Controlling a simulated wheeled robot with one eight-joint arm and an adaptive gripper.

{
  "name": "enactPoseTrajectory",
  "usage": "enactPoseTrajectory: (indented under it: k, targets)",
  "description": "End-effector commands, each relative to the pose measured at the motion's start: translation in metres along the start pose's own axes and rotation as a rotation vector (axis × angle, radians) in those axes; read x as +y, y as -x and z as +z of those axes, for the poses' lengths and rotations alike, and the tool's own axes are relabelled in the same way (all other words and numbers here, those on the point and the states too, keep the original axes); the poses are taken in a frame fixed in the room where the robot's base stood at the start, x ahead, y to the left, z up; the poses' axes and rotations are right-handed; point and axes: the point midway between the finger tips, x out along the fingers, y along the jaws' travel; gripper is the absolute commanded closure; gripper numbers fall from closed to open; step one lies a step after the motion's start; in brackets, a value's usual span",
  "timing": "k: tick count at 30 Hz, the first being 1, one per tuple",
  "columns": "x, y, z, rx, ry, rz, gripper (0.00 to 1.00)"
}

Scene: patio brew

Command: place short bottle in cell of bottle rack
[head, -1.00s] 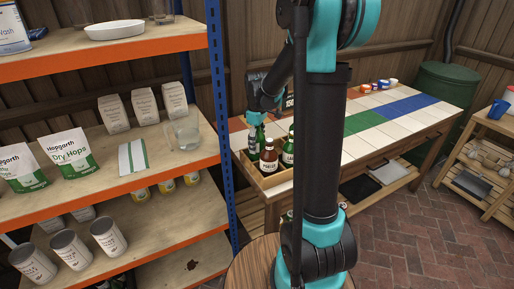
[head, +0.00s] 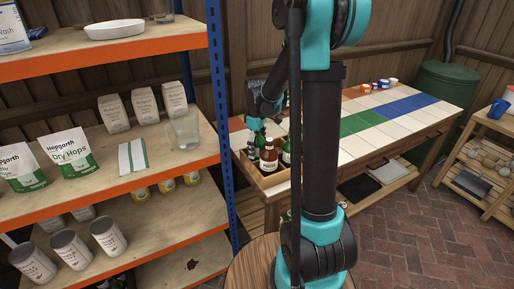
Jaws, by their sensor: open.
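The bottle rack (head: 271,181) is a low wooden box at the near left end of the tiled table, partly hidden by my arm. A brown bottle with a white label (head: 268,160) stands in it. A green bottle (head: 256,142) stands to its left, and another green bottle (head: 287,152) to its right, partly behind my arm. My gripper (head: 251,148) points down over the left side of the rack, beside the left green bottle. It is open. Its fingertips are small and partly hidden, and I cannot tell whether it touches a bottle or which bottle is the short one.
The orange-edged shelf with its blue post (head: 218,110) stands close on the left of the rack. The tiled tabletop (head: 385,122) is mostly clear, with small cups (head: 375,85) at its back. A slatted wooden stand (head: 484,165) is at the right.

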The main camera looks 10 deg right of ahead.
Motion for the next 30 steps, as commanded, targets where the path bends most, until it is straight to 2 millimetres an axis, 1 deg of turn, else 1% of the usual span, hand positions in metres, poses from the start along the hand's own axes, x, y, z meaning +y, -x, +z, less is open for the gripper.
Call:
enactPoseTrajectory:
  k: [5,8,18,21,25,28,30]
  targets:
    - [0.0,0.005,0.0,0.0,0.0,0.0,0.22]
    - [0.0,0.017,0.0,0.0,0.0,0.0,0.22]
    - [0.0,0.082,0.0,0.0,0.0,0.0,0.22]
    - [0.0,0.099,0.0,0.0,0.0,0.0,0.22]
    - [0.0,0.114,0.0,0.0,0.0,0.0,0.22]
    - [0.0,0.12,0.0,0.0,-0.001,0.0,0.22]
    - [-0.003,0.12,0.004,0.004,-0.018,0.005,0.22]
